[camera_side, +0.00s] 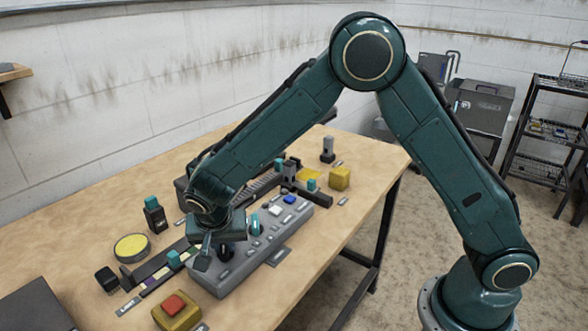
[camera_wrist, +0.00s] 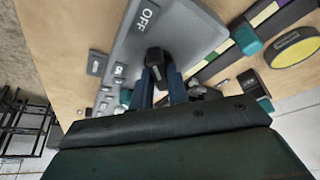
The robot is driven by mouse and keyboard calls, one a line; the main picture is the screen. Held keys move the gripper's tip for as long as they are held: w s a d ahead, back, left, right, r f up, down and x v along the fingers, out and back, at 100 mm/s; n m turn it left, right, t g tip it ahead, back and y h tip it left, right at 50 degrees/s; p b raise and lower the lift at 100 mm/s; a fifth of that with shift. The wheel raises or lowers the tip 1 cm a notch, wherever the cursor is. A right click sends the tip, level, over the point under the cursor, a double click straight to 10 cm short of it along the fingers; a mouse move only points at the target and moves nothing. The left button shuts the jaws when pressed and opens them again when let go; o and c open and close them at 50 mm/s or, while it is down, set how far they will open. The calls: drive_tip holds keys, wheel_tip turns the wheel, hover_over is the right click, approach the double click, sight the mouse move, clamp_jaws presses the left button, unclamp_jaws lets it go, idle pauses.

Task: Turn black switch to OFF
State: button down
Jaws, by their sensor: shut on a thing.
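The grey control panel (camera_side: 262,240) lies on the wooden table, and its grey face also shows in the wrist view (camera_wrist: 190,35). The black switch (camera_wrist: 155,57) stands between the two blue fingers of my gripper (camera_wrist: 161,80), which is shut on it. The OFF label (camera_wrist: 147,15) is printed on the panel above the switch in the wrist view. The exact setting of the switch is hard to tell. In the side view my gripper (camera_side: 218,243) is low over the near-left part of the panel, partly hiding the switch.
A teal-topped switch (camera_side: 255,224) stands beside my gripper on the panel. A red button on a yellow box (camera_side: 176,308), a yellow round pad (camera_side: 131,247) and a black block with a teal top (camera_side: 154,214) surround the panel. The table's front right is clear.

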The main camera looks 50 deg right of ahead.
drive_tip(key=c, duration=1.4)
unclamp_jaws()
drive_tip(key=shift+o, duration=0.2)
drive_tip(key=shift+r, duration=0.1)
drive_tip(key=v, duration=1.3)
drive_tip(key=shift+r, duration=0.3)
drive_tip(key=shift+s+d+r, duration=0.1)
drive_tip(key=shift+s, duration=0.05)
